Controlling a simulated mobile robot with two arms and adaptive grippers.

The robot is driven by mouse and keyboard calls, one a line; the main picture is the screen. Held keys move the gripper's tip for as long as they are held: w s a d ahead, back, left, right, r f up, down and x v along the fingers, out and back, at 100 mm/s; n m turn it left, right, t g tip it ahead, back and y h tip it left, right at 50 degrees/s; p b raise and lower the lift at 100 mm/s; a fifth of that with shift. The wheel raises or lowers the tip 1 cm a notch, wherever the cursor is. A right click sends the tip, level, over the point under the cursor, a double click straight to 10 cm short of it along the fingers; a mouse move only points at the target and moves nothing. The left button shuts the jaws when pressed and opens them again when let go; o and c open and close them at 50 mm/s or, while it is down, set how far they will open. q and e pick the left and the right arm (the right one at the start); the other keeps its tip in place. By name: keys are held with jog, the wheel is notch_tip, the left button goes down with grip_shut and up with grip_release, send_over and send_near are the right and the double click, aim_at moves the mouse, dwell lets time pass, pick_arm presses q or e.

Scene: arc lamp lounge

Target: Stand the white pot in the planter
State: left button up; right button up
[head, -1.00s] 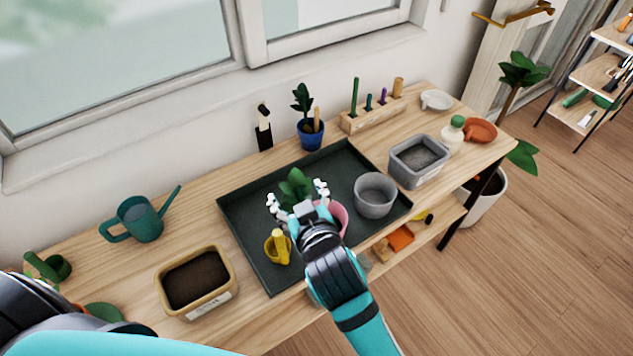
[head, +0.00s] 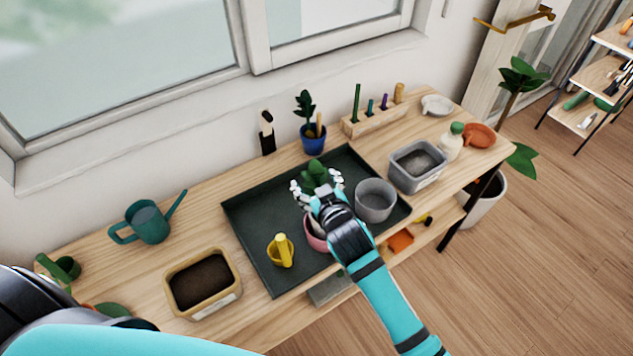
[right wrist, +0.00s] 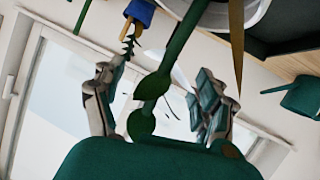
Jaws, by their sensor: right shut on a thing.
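My right gripper (head: 317,187) is over the tray, with its pale fingers on either side of a leafy green plant (head: 318,172). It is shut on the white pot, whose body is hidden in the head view. In the right wrist view, a white rim (right wrist: 258,12) shows at the top edge, and a green stem with leaves (right wrist: 150,87) runs between the fingers (right wrist: 160,85). A grey round planter (head: 375,201) stands on the tray just right of the gripper, open at the top. My left gripper is out of view.
A grey bin (head: 418,178) stands right of the tray, a soil box (head: 202,314) left. A blue pot (head: 313,143) stands behind.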

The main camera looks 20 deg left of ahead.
jog(key=shift+f, duration=0.45)
jog(key=shift+f+b, duration=0.1)
jog(key=shift+b, duration=0.2)
jog(key=o, duration=1.7)
jog(key=shift+r, duration=0.35)
jog(key=v, duration=1.2)
jog(key=shift+r+b, duration=0.2)
jog(key=shift+b, duration=0.15)
